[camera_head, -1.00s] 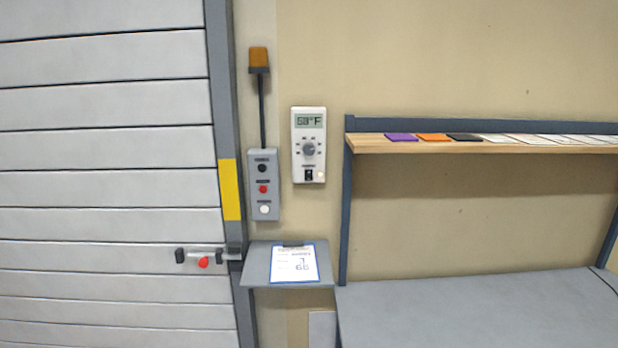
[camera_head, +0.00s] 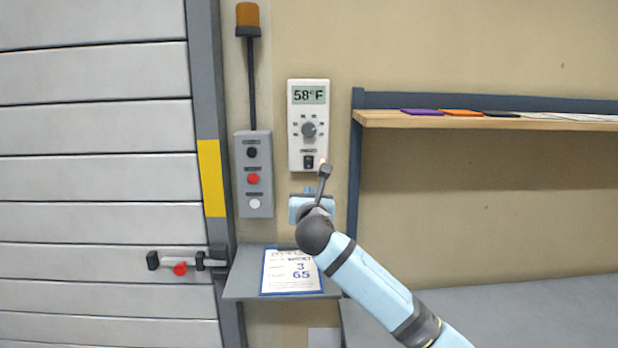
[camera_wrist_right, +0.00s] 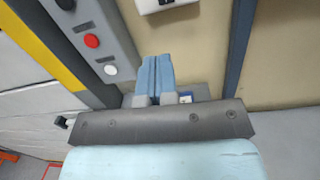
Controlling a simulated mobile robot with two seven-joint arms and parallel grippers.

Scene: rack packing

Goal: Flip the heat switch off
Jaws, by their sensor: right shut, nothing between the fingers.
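The white thermostat (camera_head: 308,108) hangs on the beige wall and its display reads 58°F. It has a round grey dial and, below it, a small black heat switch (camera_head: 308,162). I cannot tell the switch's position clearly. My right gripper (camera_head: 324,170) is in front of the wall, just below and right of the switch; I cannot tell whether it touches. In the right wrist view the fingers (camera_wrist_right: 157,80) are together and empty, and the thermostat's lower edge (camera_wrist_right: 165,5) shows at the top. My left gripper is not in view.
A grey button box (camera_head: 253,175) with black, red and white buttons is left of the thermostat, under an amber lamp (camera_head: 248,18). Below is a small shelf (camera_head: 240,282) with a clipboard (camera_head: 292,272). A wooden shelf (camera_head: 480,120) stands right, and a slatted door (camera_head: 95,130) left.

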